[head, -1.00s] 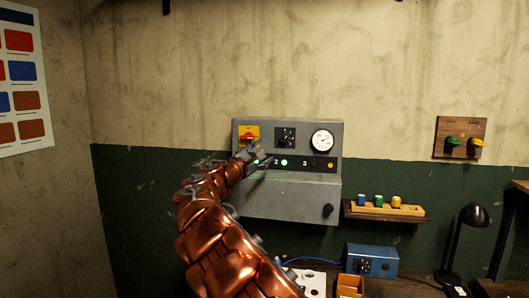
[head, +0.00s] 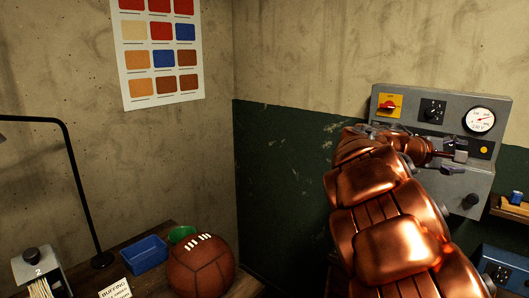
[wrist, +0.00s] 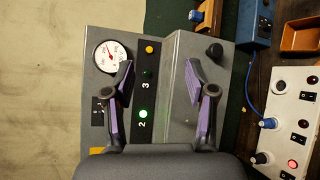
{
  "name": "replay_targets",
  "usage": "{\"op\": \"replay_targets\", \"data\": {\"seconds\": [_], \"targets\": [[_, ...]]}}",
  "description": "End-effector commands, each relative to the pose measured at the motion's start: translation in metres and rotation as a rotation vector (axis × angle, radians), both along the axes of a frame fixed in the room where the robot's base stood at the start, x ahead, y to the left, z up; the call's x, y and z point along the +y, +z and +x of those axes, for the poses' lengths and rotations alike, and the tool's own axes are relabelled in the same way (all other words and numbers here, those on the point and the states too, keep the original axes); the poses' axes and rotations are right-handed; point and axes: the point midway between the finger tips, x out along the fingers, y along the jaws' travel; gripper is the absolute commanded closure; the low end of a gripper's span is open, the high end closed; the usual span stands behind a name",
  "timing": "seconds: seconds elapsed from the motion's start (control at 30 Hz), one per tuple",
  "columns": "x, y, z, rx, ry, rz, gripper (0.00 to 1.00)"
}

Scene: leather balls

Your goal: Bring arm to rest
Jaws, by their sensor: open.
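My copper-coloured arm (head: 385,215) reaches up toward the grey control panel (head: 400,100) on the right in the head view. My gripper (head: 457,155) is in front of the panel's lower part. In the wrist view my gripper (wrist: 160,95) is open, its two purple-lined fingers apart with nothing between them. Between the fingers, a green light (wrist: 143,114) beside the number 2 is lit on the panel. Whether a finger touches the panel I cannot tell.
A brown ball (head: 201,266), a blue tray (head: 144,253) and a black lamp (head: 80,190) are on the bench at left. A blue box (head: 503,268) is at lower right. A white switch box (wrist: 290,125) shows in the wrist view.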

Motion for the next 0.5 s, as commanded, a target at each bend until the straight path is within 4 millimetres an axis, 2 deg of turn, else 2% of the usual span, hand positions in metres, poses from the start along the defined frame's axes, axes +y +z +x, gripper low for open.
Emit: {"op": "replay_targets", "data": {"seconds": [0.03, 0.1, 0.27, 0.37, 0.5], "targets": [[-0.001, -0.009, -0.023, -0.018, -0.032, 0.061, 0.44], [-0.001, -0.026, -0.052, -0.046, -0.077, 0.149, 0.44], [0.013, -0.073, -0.117, -0.096, -0.174, 0.365, 0.44], [0.031, -0.105, -0.154, -0.117, -0.227, 0.502, 0.44], [0.067, -0.151, -0.201, -0.134, -0.294, 0.696, 0.44]]}}
